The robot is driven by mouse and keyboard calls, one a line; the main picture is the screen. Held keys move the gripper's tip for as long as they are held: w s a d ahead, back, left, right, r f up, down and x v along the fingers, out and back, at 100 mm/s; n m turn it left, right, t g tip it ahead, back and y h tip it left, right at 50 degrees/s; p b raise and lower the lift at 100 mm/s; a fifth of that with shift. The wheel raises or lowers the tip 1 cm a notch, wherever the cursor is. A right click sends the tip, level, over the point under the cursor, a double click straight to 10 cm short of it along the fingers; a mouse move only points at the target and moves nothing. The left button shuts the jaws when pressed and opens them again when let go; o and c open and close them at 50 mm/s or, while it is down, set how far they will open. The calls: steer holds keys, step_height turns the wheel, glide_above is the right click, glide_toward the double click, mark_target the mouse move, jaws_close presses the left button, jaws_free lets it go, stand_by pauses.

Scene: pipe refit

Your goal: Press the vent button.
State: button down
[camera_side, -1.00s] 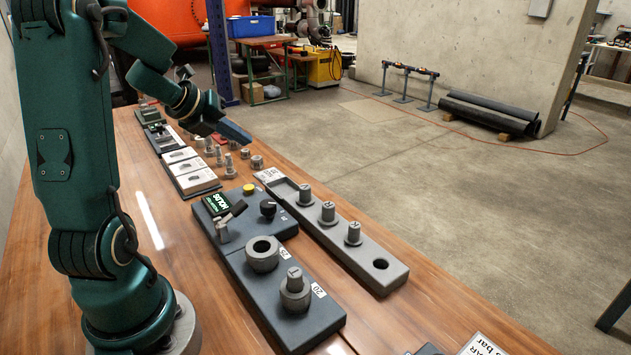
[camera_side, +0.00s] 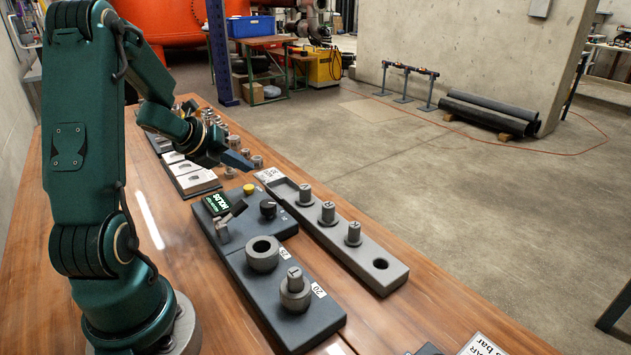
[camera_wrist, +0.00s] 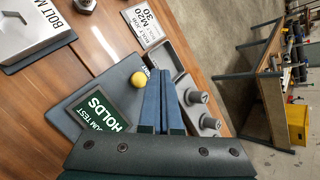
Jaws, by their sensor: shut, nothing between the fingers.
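The yellow round button (camera_side: 249,189), which I take as the vent button, sits at the far edge of the dark panel (camera_side: 283,230), near a green display reading HOLDS (camera_side: 217,204). The button shows just left of the fingertips in the wrist view (camera_wrist: 139,78), with the display (camera_wrist: 107,109) below it. My gripper (camera_side: 251,166) is shut and empty, raised above the bench just beyond the button in the side view. Its two blue-grey fingers (camera_wrist: 160,74) lie together, apart from the button. They hide part of the panel, and its black knob is not visible in the wrist view.
A black knob (camera_side: 268,208) stands on the panel, close to the button. A grey rack (camera_side: 331,247) with upright pegs runs to the right. A collar (camera_side: 263,254) and a capped fitting (camera_side: 295,292) stand nearer. Light blocks and metal parts sit behind.

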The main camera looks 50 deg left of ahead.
steer(key=shift+f, duration=1.15)
steer(key=shift+f, duration=0.1)
stand_by(1.2)
steer(key=shift+f, duration=0.35)
steer(key=shift+f, duration=0.4)
stand_by(0.5)
steer(key=shift+r, duration=0.9)
steer(key=shift+r, duration=2.5)
